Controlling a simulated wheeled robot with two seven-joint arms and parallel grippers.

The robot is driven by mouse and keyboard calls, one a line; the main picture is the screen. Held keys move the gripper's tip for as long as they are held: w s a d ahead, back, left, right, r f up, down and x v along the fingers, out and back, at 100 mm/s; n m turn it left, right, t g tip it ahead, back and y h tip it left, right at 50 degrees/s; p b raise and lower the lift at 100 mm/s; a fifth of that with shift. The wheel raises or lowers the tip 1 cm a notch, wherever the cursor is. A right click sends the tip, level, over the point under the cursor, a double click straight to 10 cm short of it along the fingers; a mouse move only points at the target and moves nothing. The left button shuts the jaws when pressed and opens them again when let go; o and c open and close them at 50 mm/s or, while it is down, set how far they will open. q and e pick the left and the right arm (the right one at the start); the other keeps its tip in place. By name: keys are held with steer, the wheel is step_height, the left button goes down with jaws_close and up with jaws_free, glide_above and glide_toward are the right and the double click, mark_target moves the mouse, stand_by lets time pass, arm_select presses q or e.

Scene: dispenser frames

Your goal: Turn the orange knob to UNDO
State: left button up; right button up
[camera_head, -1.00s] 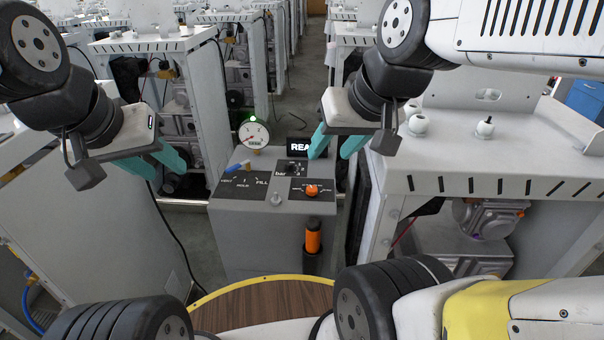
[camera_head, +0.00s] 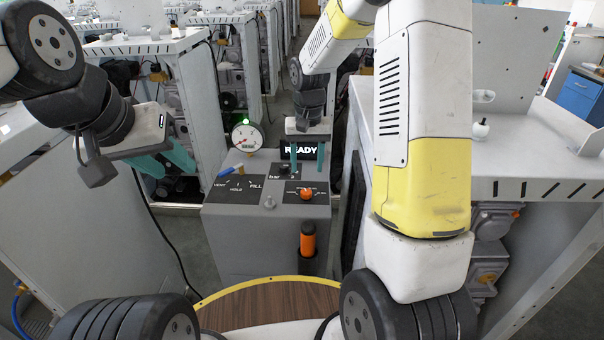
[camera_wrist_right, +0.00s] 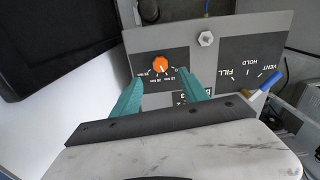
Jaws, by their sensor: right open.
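The orange knob (camera_head: 307,194) sits on a black label plate at the right of the grey console top (camera_head: 225,212). In the right wrist view the orange knob (camera_wrist_right: 160,64) shows a pale pointer line, with small scale marks around it that I cannot fully read; I see no UNDO label. My right gripper (camera_head: 307,168) is open and stands above the console, just behind the knob. In the wrist view its teal fingers (camera_wrist_right: 160,88) lie either side of the knob's line, apart from it. My left gripper (camera_head: 172,165) is open and empty, left of the console.
A display reading READY (camera_head: 301,150) is partly behind my right fingers. An orange-handled item (camera_head: 307,240) hangs on the console front.

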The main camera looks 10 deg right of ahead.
mark_target(306, 192)
steer(key=shift+w+f, duration=0.3)
steer(key=shift+f, duration=0.65)
step_height(306, 192, down, 7)
steer(key=shift+f, duration=0.2)
jaws_close()
